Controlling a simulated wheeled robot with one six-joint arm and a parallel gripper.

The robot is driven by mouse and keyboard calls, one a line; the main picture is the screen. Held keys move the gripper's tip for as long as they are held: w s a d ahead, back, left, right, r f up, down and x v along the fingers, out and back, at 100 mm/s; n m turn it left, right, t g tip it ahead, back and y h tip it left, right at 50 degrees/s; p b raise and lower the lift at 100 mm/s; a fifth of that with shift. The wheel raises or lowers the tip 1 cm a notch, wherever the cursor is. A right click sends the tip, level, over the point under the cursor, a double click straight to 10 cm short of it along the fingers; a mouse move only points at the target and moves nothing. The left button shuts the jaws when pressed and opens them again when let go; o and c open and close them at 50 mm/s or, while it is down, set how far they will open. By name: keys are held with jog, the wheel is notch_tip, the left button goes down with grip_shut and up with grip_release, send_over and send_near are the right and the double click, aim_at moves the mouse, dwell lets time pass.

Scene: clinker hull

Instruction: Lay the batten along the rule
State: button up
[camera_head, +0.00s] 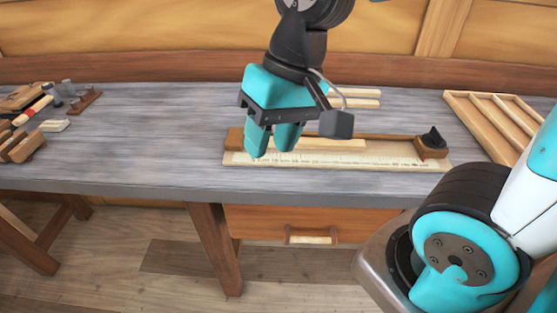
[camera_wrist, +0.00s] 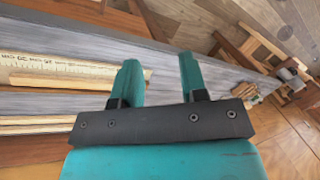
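A pale batten (camera_head: 330,144) lies lengthwise along the back edge of the cream rule (camera_head: 335,162), in front of a brown wooden strip (camera_head: 375,136). The batten (camera_wrist: 65,81) and the marked rule (camera_wrist: 55,66) also run side by side in the wrist view. My gripper (camera_head: 273,147) is over the left end of the rule. Its two teal fingers are apart, with nothing seen held between them. The fingers (camera_wrist: 160,68) hide part of the batten's left end, so I cannot tell whether they touch it.
Other pale strips (camera_head: 358,103) lie behind on the grey bench (camera_head: 150,150). A dark object on a wooden block (camera_head: 432,143) stands at the rule's right end. A divided wooden tray (camera_head: 495,120) is at right; tools (camera_head: 35,105) are at far left.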

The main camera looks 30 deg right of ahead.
jog(key=s+a+n, duration=0.2)
jog(key=s+n, duration=0.3)
jog(key=n, duration=0.1)
jog(key=shift+s+a+r+n+y, duration=0.25)
jog(key=shift+s+n+y, duration=0.05)
jog(key=shift+s+y, duration=0.1)
jog(key=shift+d, duration=0.1)
